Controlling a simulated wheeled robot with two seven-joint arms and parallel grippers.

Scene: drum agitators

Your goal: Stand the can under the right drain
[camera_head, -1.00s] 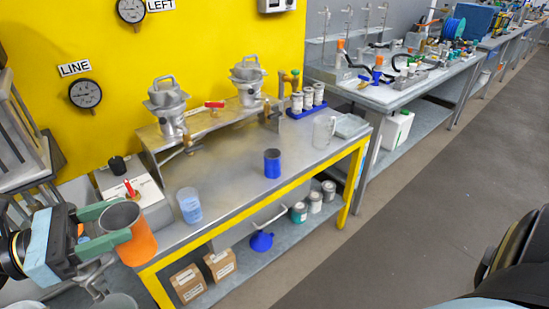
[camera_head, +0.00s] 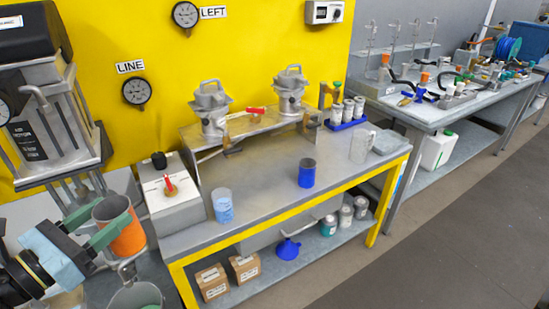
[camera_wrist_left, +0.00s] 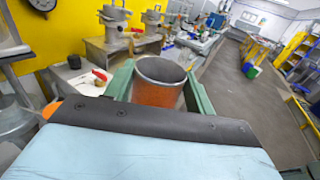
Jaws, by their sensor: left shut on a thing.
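My left gripper (camera_head: 116,214) is shut on an orange can (camera_head: 128,236), open at the top and grey inside. It holds the can roughly upright, left of the steel bench; the can also shows in the left wrist view (camera_wrist_left: 158,93) between the green fingers. The right drum (camera_head: 290,88) stands on a raised shelf at the back of the bench, with its drain (camera_head: 308,120) at the shelf's front. The left drum (camera_head: 211,103) has a drain (camera_head: 230,149) too. My right gripper is out of view.
A blue can (camera_head: 307,174), a clear beaker (camera_head: 222,206) and a clear jug (camera_head: 362,146) stand on the bench (camera_head: 265,202). A white box with a red lever (camera_head: 172,195) stands at the bench's left end. The bench middle is mostly clear.

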